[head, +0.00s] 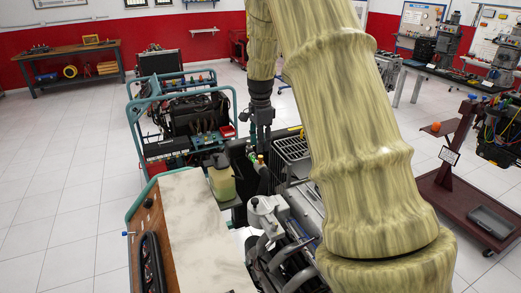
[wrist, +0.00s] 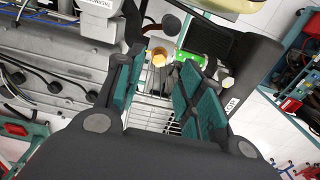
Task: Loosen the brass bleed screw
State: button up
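My gripper (head: 261,139) hangs pointing down over the middle engine trainer in the head view. In the wrist view my gripper (wrist: 158,88) is open, its two teal-padded fingers apart with nothing between the pads. A small round brass-coloured part (wrist: 158,57) shows beyond the fingertips, nearer the left finger; it may be the brass bleed screw, but I cannot be sure. A similar small orange-brass top (head: 261,159) shows just below my gripper in the head view. The fingers appear clear of it. Any screw slot or thread is too small to make out.
A green part (wrist: 188,60) lies beside the brass-coloured one, above a metal grille (wrist: 155,105). A grey engine cover (wrist: 60,50) is at left. A yellowish reservoir (head: 221,183) and a framed engine trainer (head: 190,115) stand near my gripper. Tiled floor (head: 60,165) is clear at left.

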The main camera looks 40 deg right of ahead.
aim_at(261, 156)
notch_tip(261, 156, down, 4)
jog(key=shift+w+r+p, duration=0.15)
jog(key=shift+p, duration=0.5)
jog(key=shift+s+f, duration=0.3)
jog(key=shift+s, duration=0.15)
jog(key=shift+w+f, duration=0.45)
jog(key=shift+f, duration=0.05)
jog(key=shift+s+r, duration=0.2)
jog(key=shift+s, duration=0.1)
jog(key=c, duration=0.6)
grip_shut()
